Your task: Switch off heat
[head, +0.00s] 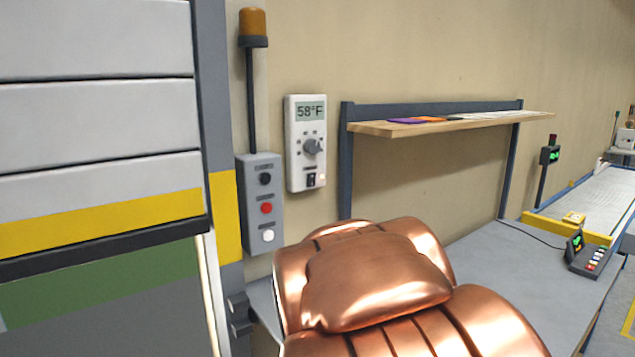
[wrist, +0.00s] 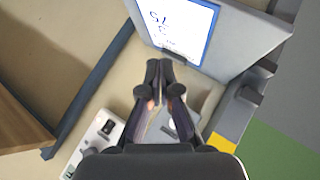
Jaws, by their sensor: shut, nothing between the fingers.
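A white wall thermostat (head: 305,165) reads 58°F on its display and has a dark round knob (head: 313,146). At its bottom sits a small dark rocker switch (head: 311,181) beside a small pale light. In the wrist view the thermostat (wrist: 90,150) is at lower left, with its dark switch (wrist: 107,127) near the end. My gripper (wrist: 160,66) is shut and empty, apart from the thermostat and to its upper right in the wrist view. In the head view my copper-coloured arm hides the gripper.
A grey button box (head: 259,218) with black, red and white buttons is left of the thermostat, under an amber beacon (head: 253,24). A wooden shelf (head: 450,124) juts out at right above a grey bench (head: 500,265). A blue-edged white sheet (wrist: 183,22) shows in the wrist view.

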